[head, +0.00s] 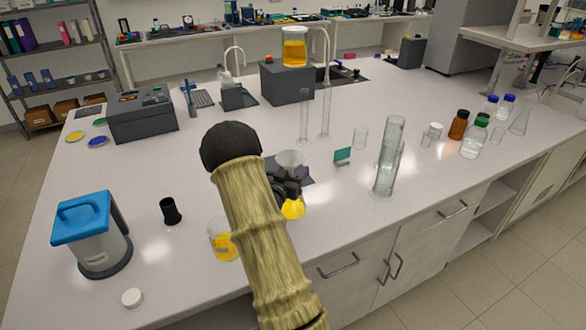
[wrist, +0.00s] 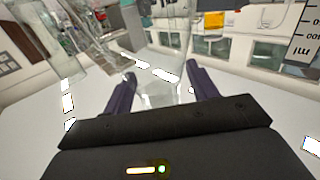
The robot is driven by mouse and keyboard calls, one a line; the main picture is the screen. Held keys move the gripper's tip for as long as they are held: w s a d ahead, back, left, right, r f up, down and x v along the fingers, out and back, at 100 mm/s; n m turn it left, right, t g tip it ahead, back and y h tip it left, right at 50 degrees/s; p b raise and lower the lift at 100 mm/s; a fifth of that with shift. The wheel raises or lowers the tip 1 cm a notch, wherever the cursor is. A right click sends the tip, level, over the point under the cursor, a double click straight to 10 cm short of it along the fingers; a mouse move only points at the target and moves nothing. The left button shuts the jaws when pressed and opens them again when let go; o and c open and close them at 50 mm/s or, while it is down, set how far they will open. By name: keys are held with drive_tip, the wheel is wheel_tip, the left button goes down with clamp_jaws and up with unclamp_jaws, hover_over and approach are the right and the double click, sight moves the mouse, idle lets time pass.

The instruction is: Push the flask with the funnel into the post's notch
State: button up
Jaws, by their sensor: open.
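A clear glass funnel (head: 290,159) shows just beyond my arm in the head view. Yellow liquid (head: 292,209) shows low beside my gripper, seemingly in the flask, whose outline is mostly hidden by my gripper and arm. My gripper (head: 288,186) is low over the bench in front of the funnel. In the wrist view, my gripper (wrist: 162,88) has its two dark fingers apart, with clear glass (wrist: 160,65) between and beyond them. Whether the fingers touch the glass I cannot tell. I cannot make out the post or its notch.
A beaker of yellow liquid (head: 222,240) stands close left of my arm. A dark block (head: 287,83) bears another yellow-filled beaker (head: 294,48).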

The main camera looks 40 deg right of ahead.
drive_tip(key=c, duration=1.3)
drive_tip(key=shift+o, duration=0.2)
drive_tip(key=shift+w+d+b, duration=0.2)
drive_tip(key=shift+w+d, duration=0.05)
drive_tip(key=shift+w, duration=0.75)
drive_tip(key=shift+w+d+b, duration=0.2)
drive_tip(key=shift+w+b, duration=0.05)
drive_tip(key=shift+w, duration=0.7)
drive_tip(key=shift+w+d+b, duration=0.2)
drive_tip(key=shift+w+d, duration=0.05)
drive_tip(key=shift+w, duration=0.75)
drive_tip(key=shift+w+f, duration=0.1)
drive_tip(key=shift+w, duration=0.05)
drive_tip(key=shift+w+d+f+b, duration=0.1)
drive_tip(key=shift+w+d+b, duration=0.1)
drive_tip(key=shift+w, duration=0.7)
drive_tip(key=shift+w+d+r+b, duration=0.1)
drive_tip(key=shift+w+d, duration=0.1)
drive_tip(key=shift+w, duration=0.75)
drive_tip(key=shift+w+d+f+b, duration=0.1)
drive_tip(key=shift+w+d+b, duration=0.1)
drive_tip(key=shift+w, duration=0.7)
drive_tip(key=shift+w+f, duration=0.1)
drive_tip(key=shift+w, duration=0.05)
drive_tip(key=o, duration=1.3)
drive_tip(key=shift+w+d, duration=0.1)
drive_tip(key=shift+w, duration=0.05)
drive_tip(key=shift+c, duration=0.2)
